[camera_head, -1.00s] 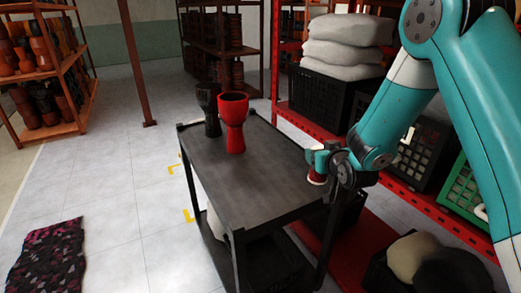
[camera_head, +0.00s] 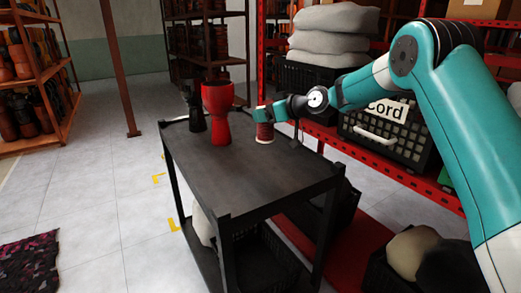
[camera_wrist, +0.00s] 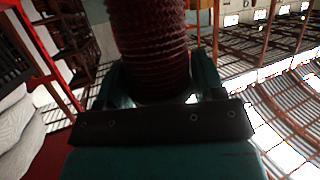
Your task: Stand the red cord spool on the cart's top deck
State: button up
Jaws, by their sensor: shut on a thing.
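The red cord spool (camera_head: 264,131), with pale rims, is upright in my gripper (camera_head: 268,114) over the far right part of the cart's top deck (camera_head: 245,178). I cannot tell whether its base touches the deck. In the wrist view the ribbed dark-red spool (camera_wrist: 150,40) sits between the two teal fingers of my gripper (camera_wrist: 160,82), which are shut on it. The deck is dark grey and flat.
A red goblet drum (camera_head: 217,110) stands on the deck left of the spool, with a black goblet drum (camera_head: 195,115) behind it. The near part of the deck is clear. A crate labelled Cord (camera_head: 390,140) sits on the red shelf at right.

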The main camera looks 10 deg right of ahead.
notch_tip(320, 180, down, 12)
jog(key=shift+f+p, duration=0.2)
jog(key=shift+p, duration=0.5)
jog(key=shift+f, duration=0.15)
jog(key=o, duration=1)
